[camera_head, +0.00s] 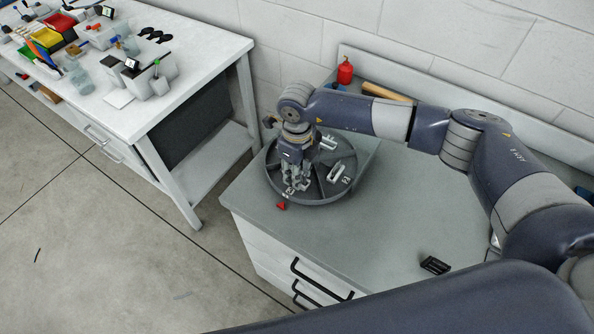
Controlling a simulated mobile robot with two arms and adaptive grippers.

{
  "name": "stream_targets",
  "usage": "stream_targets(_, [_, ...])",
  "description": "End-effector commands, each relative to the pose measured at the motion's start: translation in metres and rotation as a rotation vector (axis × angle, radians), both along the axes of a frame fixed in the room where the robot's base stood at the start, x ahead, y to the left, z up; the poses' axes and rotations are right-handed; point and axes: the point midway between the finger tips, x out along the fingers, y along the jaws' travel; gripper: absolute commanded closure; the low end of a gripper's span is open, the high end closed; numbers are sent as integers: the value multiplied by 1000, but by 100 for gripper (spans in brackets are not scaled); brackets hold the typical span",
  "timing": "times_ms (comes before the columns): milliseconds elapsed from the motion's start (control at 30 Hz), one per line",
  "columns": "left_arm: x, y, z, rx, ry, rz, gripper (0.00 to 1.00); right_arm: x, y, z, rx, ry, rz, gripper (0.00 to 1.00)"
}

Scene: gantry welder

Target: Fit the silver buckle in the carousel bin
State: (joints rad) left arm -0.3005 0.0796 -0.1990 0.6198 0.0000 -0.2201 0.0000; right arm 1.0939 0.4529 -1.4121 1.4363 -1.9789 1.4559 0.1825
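The carousel bin (315,201) is a round grey tray with dividers on the grey bench top. My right gripper (295,188) points down over its left front compartment, with the fingertips low inside the rim. A small silver piece shows at the fingertips; I cannot tell whether it is gripped or is the silver buckle. A silver, frame-like piece (338,172) lies in the right compartment. Another silver piece (328,142) shows at the back, partly hidden by my wrist. My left gripper is not in view.
A red piece (281,206) lies by the bin's front left edge. A black block (435,265) lies at the front right. A red bottle (345,71) and a wooden handle (386,92) are at the back. A cluttered white table (200,62) stands left, across a gap.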

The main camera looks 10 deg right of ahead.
Motion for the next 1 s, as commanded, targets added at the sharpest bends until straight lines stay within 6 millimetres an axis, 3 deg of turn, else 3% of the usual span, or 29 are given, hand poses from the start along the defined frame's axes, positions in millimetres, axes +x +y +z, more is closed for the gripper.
stream_targets(367, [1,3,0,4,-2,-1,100,1,-1,5,0,-1,-1,67])
stream_targets(467, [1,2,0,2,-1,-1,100,1,-1,18,1,-2,-1,67])
stream_targets(800, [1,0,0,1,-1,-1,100,2,-1,89,0,-3,-1,67])
stream_targets(1000, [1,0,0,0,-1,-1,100,1,-1,114,-1,-1,-1,67])
